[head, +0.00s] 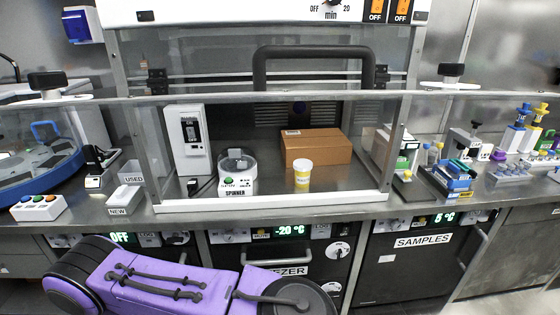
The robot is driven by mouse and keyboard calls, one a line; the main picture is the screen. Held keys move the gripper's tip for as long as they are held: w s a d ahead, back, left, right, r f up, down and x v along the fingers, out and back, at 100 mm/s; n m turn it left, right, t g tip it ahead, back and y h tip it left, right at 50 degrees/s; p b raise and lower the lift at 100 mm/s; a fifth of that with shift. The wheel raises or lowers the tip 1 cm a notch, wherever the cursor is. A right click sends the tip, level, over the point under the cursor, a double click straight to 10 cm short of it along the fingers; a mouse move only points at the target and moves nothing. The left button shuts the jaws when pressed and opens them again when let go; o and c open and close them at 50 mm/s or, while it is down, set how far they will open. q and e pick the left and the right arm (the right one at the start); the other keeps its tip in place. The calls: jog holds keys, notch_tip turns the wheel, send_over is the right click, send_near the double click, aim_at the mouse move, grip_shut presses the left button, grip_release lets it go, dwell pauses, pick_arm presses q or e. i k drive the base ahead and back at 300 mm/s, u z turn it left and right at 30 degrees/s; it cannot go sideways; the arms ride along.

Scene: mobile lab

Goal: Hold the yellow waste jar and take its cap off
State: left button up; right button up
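The yellow waste jar (302,180) stands upright inside the glass-fronted cabinet, in front of a cardboard box. Its white cap (303,165) sits on top of it. A purple arm link of mine crosses the lower left of the head view, below the counter's front edge. Neither gripper shows in the head view, and nothing is touching the jar.
The cabinet's glass front (250,130) has a dark handle (310,53) and a white sill (270,203). Inside are a spinner (238,172), a brown box (316,147) and a white device (187,142). Racks and bottles (452,176) crowd the right counter; NEW and USED boxes stand left.

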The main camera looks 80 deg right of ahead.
aim_at(302, 180)
jog(key=i, duration=1.3)
jog(key=z, duration=2.15)
